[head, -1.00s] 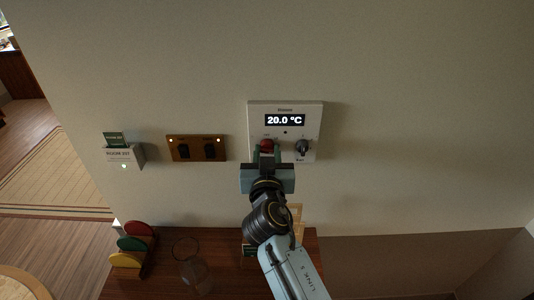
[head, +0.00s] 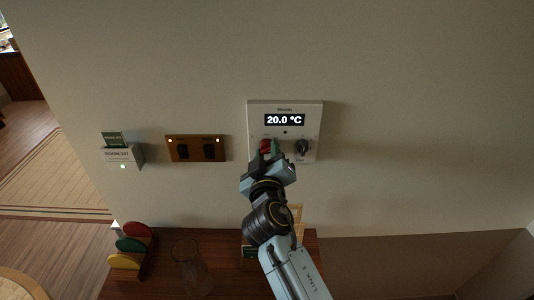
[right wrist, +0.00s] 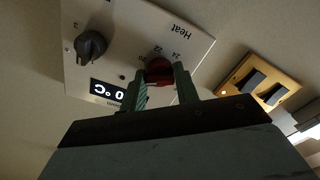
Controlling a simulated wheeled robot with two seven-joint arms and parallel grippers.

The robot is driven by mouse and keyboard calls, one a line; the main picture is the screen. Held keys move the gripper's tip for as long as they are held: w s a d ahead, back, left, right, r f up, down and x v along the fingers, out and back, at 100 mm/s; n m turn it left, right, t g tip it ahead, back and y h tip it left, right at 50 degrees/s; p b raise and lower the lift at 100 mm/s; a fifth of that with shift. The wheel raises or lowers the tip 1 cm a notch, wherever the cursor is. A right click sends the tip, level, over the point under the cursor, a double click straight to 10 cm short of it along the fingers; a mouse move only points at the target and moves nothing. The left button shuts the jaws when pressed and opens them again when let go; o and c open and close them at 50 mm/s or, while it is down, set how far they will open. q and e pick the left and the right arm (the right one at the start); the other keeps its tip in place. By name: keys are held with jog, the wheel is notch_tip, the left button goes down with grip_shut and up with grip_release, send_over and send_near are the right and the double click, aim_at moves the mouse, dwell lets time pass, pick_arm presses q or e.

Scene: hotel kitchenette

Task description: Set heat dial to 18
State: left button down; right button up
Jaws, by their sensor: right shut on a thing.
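The white thermostat panel (head: 254,108) is on the wall, and its display (head: 285,120) reads 20.0 °C. The red heat dial (head: 266,147) is at the panel's lower left, partly hidden by my gripper. My right gripper (head: 270,150) is at the red dial, its jaws tilted in the head view. In the right wrist view the panel (right wrist: 190,35) appears rotated, with "Heat" and numbers such as 22 and 24 near the red dial (right wrist: 159,71). The two green fingers (right wrist: 160,88) are shut on the dial, one on either side. My left gripper is not in view.
A black knob (head: 303,147) sits right of the red dial, close to my gripper. A brown switch plate (head: 197,139) and a card holder (head: 122,156) are on the wall to the left. Below, a wooden shelf (head: 220,275) holds a glass vessel (head: 190,268) and coloured discs (head: 133,244).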

jog(key=shift+n, duration=1.2)
jog(key=shift+r, duration=0.1)
jog(key=o, duration=0.9)
jog(key=shift+o, duration=0.2)
jog(key=s+b, duration=0.2)
jog(key=s, duration=1.1)
jog(key=shift+s, duration=0.15)
